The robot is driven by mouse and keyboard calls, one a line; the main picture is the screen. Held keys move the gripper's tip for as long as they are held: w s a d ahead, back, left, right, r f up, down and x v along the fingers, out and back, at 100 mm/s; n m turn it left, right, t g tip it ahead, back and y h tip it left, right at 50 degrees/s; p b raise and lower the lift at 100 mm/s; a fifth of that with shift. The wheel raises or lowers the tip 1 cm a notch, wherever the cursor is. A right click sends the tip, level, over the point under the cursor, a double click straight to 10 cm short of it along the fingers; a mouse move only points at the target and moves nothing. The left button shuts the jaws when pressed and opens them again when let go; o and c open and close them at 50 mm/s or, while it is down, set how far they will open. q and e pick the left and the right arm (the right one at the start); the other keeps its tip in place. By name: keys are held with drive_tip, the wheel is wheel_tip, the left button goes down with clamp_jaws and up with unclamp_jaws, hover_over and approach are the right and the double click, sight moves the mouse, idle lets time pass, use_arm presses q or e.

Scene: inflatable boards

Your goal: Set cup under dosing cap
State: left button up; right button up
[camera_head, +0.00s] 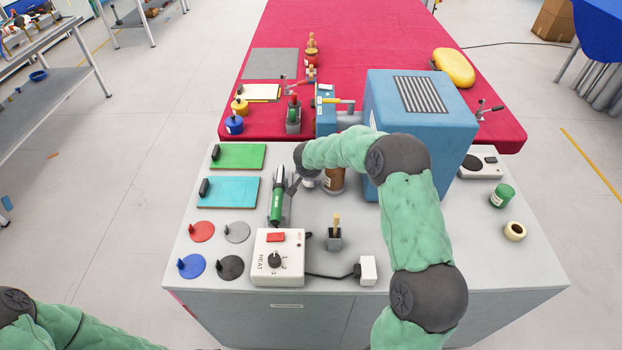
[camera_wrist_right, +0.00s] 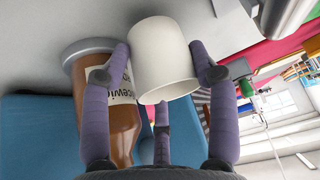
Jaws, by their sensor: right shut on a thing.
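A white cup (camera_wrist_right: 163,60) is held between the fingers of my right gripper (camera_wrist_right: 163,70), as the right wrist view shows. In the head view the right gripper (camera_head: 300,182) is low over the grey bench, and the cup (camera_head: 309,183) is mostly hidden by the arm. A brown bottle (camera_wrist_right: 118,105) with a white label and a grey round end stands close beside the cup. In the head view the bottle (camera_head: 333,182) is partly covered by my forearm. I cannot make out the dosing cap for certain. My left gripper is outside the view.
A green hot-air tool (camera_head: 277,200) and a white heat unit (camera_head: 279,258) are left of the gripper. A small grey holder (camera_head: 335,238) is in front. The bench's right front is mostly clear.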

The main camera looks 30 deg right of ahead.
wheel_tip(320, 180, down, 2)
drive_tip(key=shift+r, duration=0.1)
drive_tip(key=shift+b, duration=0.3)
drive_tip(key=o, duration=1.3)
drive_tip(key=shift+c, duration=0.2)
drive_tip(key=shift+s+r, duration=0.1)
drive_tip(key=shift+r, duration=0.2)
drive_tip(key=p+v, duration=0.2)
drive_tip(key=v, duration=0.9)
drive_tip(key=shift+s+a, duration=0.15)
drive_tip(key=shift+s, duration=0.05)
